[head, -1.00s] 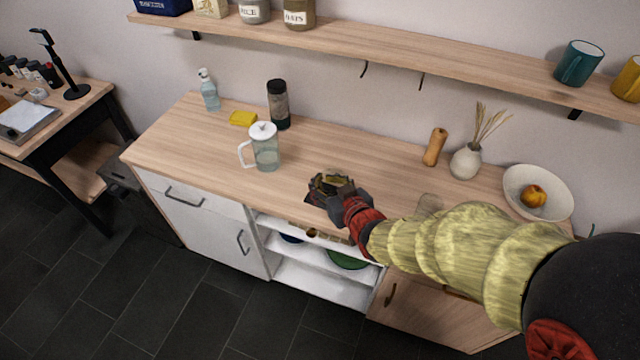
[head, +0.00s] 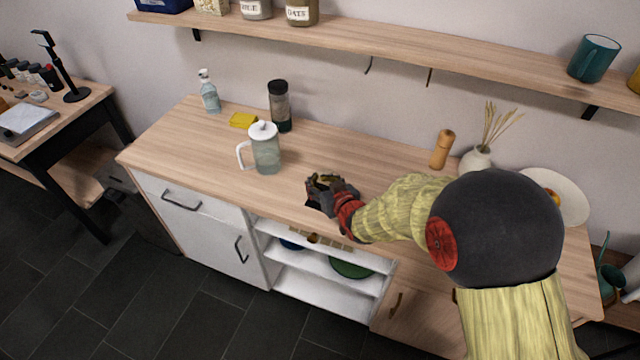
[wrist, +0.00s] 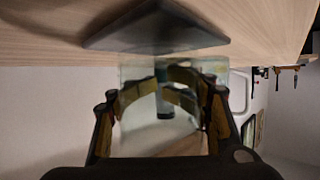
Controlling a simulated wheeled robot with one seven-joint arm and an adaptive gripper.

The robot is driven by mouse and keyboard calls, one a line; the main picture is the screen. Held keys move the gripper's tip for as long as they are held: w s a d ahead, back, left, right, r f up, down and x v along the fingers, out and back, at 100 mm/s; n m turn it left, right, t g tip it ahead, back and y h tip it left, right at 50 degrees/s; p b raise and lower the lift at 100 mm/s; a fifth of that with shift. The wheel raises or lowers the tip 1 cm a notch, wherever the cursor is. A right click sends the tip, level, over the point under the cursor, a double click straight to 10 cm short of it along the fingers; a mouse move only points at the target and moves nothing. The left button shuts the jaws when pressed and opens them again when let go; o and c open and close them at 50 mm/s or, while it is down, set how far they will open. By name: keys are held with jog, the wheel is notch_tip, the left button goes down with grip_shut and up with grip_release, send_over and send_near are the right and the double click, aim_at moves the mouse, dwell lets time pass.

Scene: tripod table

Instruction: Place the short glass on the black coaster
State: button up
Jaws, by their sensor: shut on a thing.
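The short glass (wrist: 135,68) is clear and sits between the fingers of my gripper (wrist: 160,92) in the wrist view, which looks upside down. My gripper is shut on it. The black coaster (wrist: 155,30) lies on the wooden counter, right at the base of the glass. I cannot tell whether the glass touches it or hangs just above. In the head view my gripper (head: 326,184) is over the counter's front middle, and a dark edge of the coaster (head: 313,202) shows beside it. The glass is mostly hidden there by the fingers.
A lidded glass pitcher (head: 265,150) stands left of my gripper on the counter (head: 215,150). A wooden mill (head: 442,150), vase (head: 475,160) and white bowl (head: 568,192) are at right.

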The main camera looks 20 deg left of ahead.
jog(key=shift+f, duration=0.15)
jog(key=shift+f, duration=0.15)
jog(key=o, duration=1.5)
jog(key=shift+s+d+r, duration=0.15)
jog(key=shift+r, duration=0.2)
jog(key=p+v, duration=0.3)
jog(key=v, duration=0.8)
jog(key=shift+s+d, duration=0.15)
jog(key=shift+s, duration=0.1)
